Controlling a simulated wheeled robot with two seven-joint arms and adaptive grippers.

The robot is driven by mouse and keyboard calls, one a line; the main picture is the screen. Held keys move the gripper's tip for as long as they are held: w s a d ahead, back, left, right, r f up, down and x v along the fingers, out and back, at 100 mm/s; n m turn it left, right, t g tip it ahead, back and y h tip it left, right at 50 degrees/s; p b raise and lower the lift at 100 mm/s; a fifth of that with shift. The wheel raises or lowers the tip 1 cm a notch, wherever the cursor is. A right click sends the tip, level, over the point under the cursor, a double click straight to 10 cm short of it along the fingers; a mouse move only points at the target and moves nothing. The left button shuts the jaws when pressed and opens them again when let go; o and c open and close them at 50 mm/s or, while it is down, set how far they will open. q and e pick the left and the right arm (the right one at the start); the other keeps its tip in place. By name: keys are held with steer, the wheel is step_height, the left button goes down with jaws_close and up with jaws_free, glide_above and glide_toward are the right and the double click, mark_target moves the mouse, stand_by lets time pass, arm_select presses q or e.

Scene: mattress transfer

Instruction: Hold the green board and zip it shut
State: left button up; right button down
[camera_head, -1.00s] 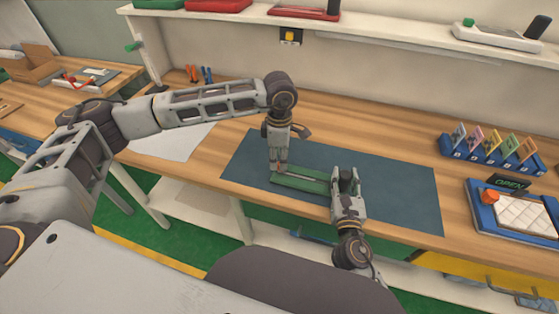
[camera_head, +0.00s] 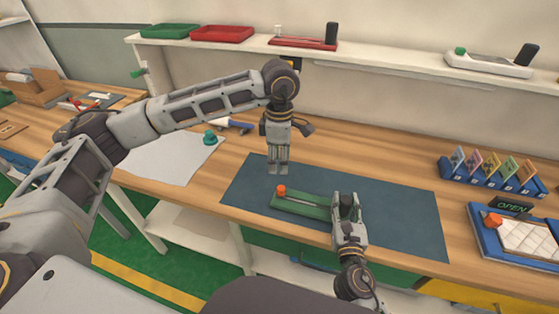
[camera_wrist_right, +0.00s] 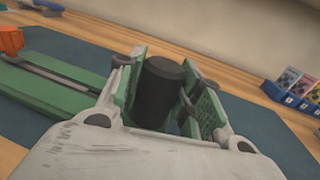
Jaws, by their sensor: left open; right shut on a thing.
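The green board (camera_head: 312,207) lies on the dark blue mat, with an orange pull (camera_head: 281,191) standing at its left end. In the right wrist view the board (camera_wrist_right: 78,77) has a dark strip along its length. My right gripper (camera_head: 346,200) is shut on an upright black cylinder (camera_wrist_right: 162,88) at the board's right end; the cylinder stands between its green pads. My left gripper (camera_head: 278,170) points down, open and empty, above and behind the orange pull, apart from it. The orange pull also shows at the upper left of the right wrist view (camera_wrist_right: 10,40).
The dark blue mat (camera_head: 400,220) is bare to the right of the board. A blue rack of coloured cards (camera_head: 490,178) and a blue tray with a white quilted pad (camera_head: 525,238) stand at the right. A white sheet (camera_head: 170,160) lies at the left. A shelf (camera_head: 380,62) runs above.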

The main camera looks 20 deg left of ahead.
steer(key=c, duration=0.9)
jaws_free()
steer(key=shift+s, duration=0.1)
steer(key=shift+s+d, duration=0.25)
steer(key=shift+s, duration=0.95)
steer(key=shift+s+d, duration=0.2)
steer(key=shift+s, duration=1)
steer(key=shift+s+d, duration=0.25)
steer(key=shift+s, duration=0.95)
steer(key=shift+r, duration=0.1)
step_height(320, 180, up, 9)
steer(key=p, duration=0.9)
steer(key=shift+r+p, duration=0.5)
